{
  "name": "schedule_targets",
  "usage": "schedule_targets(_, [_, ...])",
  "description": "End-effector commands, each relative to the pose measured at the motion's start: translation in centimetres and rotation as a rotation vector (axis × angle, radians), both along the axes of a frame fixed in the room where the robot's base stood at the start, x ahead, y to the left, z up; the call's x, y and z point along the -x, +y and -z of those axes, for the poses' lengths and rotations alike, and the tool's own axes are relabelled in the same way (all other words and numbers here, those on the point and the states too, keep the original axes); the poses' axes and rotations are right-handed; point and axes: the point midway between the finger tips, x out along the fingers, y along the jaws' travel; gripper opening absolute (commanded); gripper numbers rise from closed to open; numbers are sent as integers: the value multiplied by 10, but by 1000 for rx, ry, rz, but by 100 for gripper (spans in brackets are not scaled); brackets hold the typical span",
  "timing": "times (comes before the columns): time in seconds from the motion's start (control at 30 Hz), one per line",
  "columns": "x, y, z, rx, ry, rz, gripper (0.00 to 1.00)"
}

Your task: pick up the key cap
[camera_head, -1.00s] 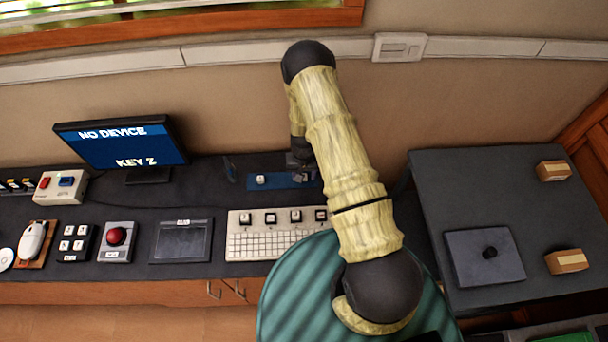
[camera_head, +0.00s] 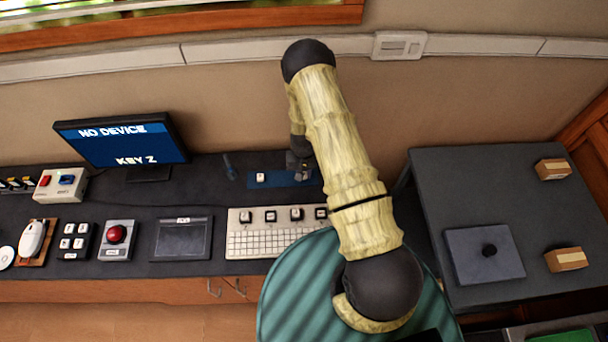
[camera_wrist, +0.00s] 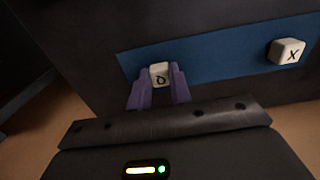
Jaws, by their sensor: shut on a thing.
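My gripper (camera_wrist: 160,88) shows in the wrist view with its two purple fingers on either side of a pale key cap (camera_wrist: 160,70) marked with a dark character. The fingers are shut on this cap, over the near edge of the blue mat (camera_wrist: 215,60). I cannot tell whether the cap touches the mat. A second key cap (camera_wrist: 287,51), marked X, lies on the mat to the right, apart from the fingers. In the head view the blue mat (camera_head: 280,180) bears a white cap (camera_head: 260,177) at its left, and my arm hides most of the gripper.
A white keyboard (camera_head: 270,244) with several raised keys stands in front of the mat. A monitor (camera_head: 120,142) reading "NO DEVICE" and "KEY Z" stands at the left. A dark tablet (camera_head: 181,240) and a red-button box (camera_head: 116,235) are nearby. A grey side table (camera_head: 450,190) is at the right.

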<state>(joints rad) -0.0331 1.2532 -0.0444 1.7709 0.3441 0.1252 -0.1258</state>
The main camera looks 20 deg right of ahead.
Motion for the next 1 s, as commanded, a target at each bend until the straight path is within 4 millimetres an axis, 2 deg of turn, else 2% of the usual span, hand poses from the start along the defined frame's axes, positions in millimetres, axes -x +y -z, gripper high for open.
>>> schedule_targets(0.37, [-1,0,-9,0,-1,0,0])
schedule_targets(0.57, [-1,0,-33,0,-4,-1,0])
schedule_targets(0.8, [-1,0,-72,1,-4,0,0])
schedule_targets(1.0, [-1,0,-94,0,-2,-1,0])
